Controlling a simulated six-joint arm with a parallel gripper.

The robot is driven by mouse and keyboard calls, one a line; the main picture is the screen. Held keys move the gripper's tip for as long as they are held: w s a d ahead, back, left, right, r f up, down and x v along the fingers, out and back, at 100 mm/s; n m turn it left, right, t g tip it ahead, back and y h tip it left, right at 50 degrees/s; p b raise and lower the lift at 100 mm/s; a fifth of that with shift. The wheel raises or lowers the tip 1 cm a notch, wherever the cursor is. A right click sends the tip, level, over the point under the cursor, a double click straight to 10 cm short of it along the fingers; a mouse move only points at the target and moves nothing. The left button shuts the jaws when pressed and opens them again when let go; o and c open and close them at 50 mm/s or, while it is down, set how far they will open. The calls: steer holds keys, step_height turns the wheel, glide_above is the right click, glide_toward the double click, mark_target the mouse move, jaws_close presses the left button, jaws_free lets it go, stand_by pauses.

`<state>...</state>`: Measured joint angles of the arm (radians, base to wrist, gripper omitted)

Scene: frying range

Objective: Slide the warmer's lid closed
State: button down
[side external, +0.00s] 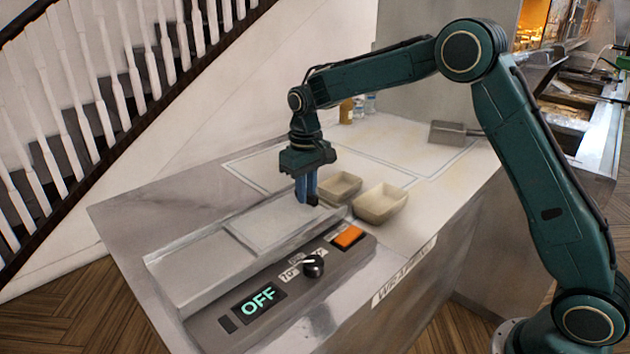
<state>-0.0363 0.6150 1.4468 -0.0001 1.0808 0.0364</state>
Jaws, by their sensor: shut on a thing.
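The warmer (185,275) is a long, low grey metal unit at the front left of the counter, with a control panel (222,327) along its near side. Its lid (255,232) looks like a flat pale plate on top; its edges are faint, and I cannot tell how much of the warmer it covers. My gripper (307,198) points down at the warmer's far right end. Its blue fingers are shut, with a small dark part at their tips that looks like the lid's handle. The fingers mostly hide the grip itself.
The panel has a display reading OFF (259,301), a black knob (313,266) and an orange switch (347,236). Two beige trays (380,207) (338,188) stand close to the right of my gripper.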

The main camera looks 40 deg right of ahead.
steer(key=shift+d+r, duration=0.1)
steer(key=shift+d, duration=1.6)
steer(key=c, duration=1.4)
jaws_free()
steer(key=shift+o, duration=0.2)
steer(key=shift+r, duration=0.45)
step_height(320, 180, up, 13)
